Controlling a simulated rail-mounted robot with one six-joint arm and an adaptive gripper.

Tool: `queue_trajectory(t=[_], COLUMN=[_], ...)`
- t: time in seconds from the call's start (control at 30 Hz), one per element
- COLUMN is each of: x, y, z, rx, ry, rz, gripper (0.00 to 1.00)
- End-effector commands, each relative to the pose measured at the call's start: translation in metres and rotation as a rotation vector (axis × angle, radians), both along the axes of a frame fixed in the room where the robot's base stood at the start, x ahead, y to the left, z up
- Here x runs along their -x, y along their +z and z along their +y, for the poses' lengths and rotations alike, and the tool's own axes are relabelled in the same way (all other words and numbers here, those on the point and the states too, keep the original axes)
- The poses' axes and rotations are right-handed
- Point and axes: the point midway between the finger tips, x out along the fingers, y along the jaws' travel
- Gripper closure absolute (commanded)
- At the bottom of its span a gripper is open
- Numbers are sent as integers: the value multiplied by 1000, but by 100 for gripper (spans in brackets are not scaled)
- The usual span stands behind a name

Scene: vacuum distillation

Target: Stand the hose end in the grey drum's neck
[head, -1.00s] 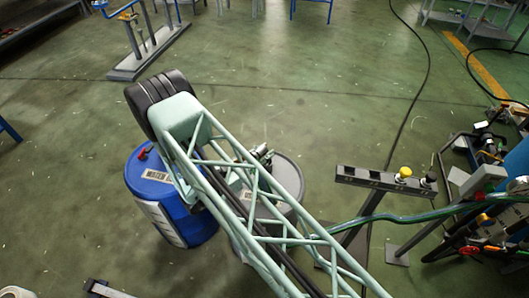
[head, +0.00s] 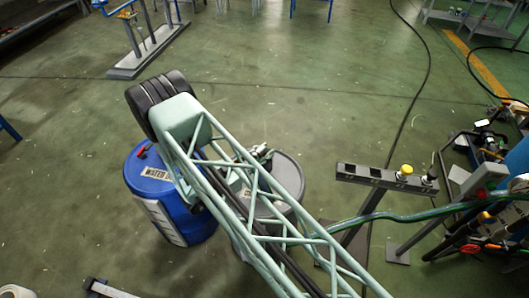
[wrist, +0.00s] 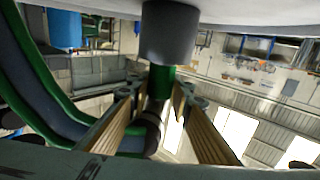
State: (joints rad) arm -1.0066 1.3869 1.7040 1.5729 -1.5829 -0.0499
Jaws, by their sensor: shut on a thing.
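The grey drum (head: 290,172) stands on the floor beside a blue drum, partly hidden by my arm in the head view. The wrist view appears upside down, with the drum's pale top along the upper edge and its dark grey neck (wrist: 168,32) pointing down in the picture. The green hose (wrist: 160,84) is upright between my fingers, and its end meets the neck's mouth. I cannot tell how far in it reaches. My gripper (wrist: 154,98) is shut on the hose just off the neck. The hose also shows in the head view (head: 405,217).
The blue drum (head: 158,185) stands close to the left of the grey one. A metal post with a bar (head: 380,180) and yellow and black knobs stands to the right, near cluttered equipment (head: 485,200).

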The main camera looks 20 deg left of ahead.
Motion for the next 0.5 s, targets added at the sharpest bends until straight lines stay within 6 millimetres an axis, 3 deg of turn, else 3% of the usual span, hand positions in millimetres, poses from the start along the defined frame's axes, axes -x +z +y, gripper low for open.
queue_trajectory(t=[0.5], x=[0], y=[-8], z=[0], rx=[1], ry=[0], rz=[-1], gripper=[97])
